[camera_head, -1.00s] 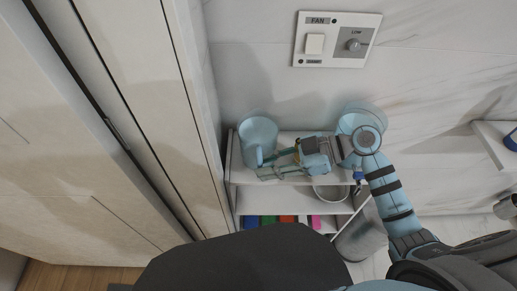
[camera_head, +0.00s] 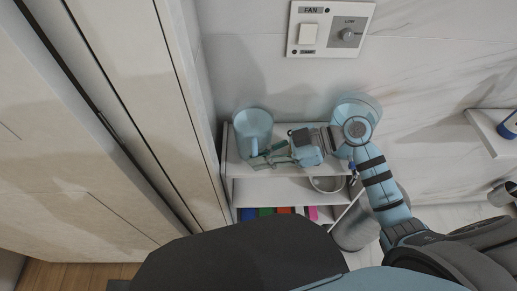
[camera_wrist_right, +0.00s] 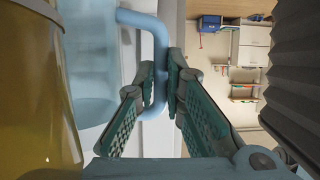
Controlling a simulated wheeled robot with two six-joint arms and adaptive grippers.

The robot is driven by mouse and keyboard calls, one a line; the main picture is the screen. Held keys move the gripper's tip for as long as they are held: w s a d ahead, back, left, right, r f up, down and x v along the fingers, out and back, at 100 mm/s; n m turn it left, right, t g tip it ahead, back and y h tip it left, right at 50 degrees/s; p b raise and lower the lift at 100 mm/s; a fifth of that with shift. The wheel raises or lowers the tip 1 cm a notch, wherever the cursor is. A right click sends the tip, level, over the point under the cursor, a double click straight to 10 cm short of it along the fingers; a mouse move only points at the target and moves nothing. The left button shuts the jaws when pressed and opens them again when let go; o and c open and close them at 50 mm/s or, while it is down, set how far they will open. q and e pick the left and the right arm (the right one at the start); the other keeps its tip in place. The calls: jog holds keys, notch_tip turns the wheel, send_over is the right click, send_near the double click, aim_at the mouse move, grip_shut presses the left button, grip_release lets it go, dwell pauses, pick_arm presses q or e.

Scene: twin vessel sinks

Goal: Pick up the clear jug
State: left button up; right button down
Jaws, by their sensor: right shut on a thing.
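The clear jug (camera_head: 253,124), tinted light blue, stands upright at the left end of the top shelf. Its handle points toward me. My right gripper (camera_head: 262,159) reaches in from the right and is shut on the handle. In the right wrist view, the jug's handle (camera_wrist_right: 160,45) runs down between the fingers of my right gripper (camera_wrist_right: 163,95), and part of its see-through body (camera_wrist_right: 88,75) shows to the left. I cannot see the jug lifted off the shelf. My left gripper is not in view.
The shelf unit (camera_head: 280,190) stands against the marble wall, close beside a tall pale cabinet (camera_head: 120,80). Another see-through bluish vessel (camera_head: 365,102) is partly behind my right arm. A round bowl (camera_head: 326,184) sits below. An amber container (camera_wrist_right: 35,90) fills the wrist view's left edge.

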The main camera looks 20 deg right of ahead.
jog(key=shift+r, duration=0.1)
notch_tip(320, 180, up, 20)
jog(key=p, duration=0.5)
jog(key=shift+p, duration=0.35)
dwell(0.9)
